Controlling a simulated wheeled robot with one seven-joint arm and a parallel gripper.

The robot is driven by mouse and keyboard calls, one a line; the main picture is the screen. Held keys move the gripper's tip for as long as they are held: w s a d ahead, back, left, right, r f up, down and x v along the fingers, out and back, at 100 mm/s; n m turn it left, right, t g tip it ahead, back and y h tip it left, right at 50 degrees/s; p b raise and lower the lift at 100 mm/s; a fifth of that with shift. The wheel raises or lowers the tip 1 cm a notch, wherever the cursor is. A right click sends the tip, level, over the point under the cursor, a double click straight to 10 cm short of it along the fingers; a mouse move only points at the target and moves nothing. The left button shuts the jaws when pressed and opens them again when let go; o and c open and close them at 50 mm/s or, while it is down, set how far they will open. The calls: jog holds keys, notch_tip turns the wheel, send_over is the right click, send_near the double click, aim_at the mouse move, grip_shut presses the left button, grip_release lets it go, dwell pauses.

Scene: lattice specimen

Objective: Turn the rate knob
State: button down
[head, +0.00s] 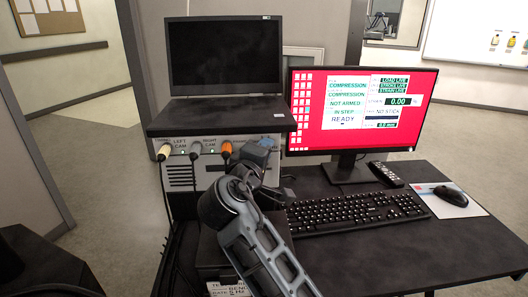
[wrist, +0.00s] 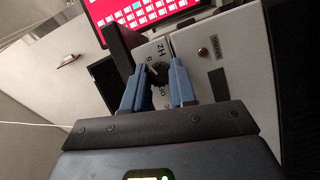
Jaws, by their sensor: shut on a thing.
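A dark round knob (wrist: 159,73) sits on a pale panel (wrist: 212,55) in the wrist view. The marking "Hz" is printed on the panel just above it. My gripper (wrist: 157,80) has its two blue fingers on either side of the knob, closed on it. In the head view my gripper (head: 260,152) is at the right end of the grey control box (head: 205,175), under the laptop shelf. My gripper and arm hide the knob there. The knob's pointer setting cannot be read.
A laptop (head: 226,55) stands on the dark shelf (head: 220,118) just above my gripper. Cables with white and orange plugs (head: 226,150) hang from the box's left part. A monitor (head: 358,110), keyboard (head: 355,208), remote (head: 385,174) and mouse (head: 450,196) are to the right.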

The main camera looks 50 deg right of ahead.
jog(key=shift+f, duration=0.1)
dwell(0.3)
jog(key=c, duration=0.9)
grip_release()
jog(key=v, duration=0.7)
jog(key=shift+s+a+b, duration=0.15)
jog(key=shift+a+b, duration=0.25)
jog(key=shift+b, duration=0.05)
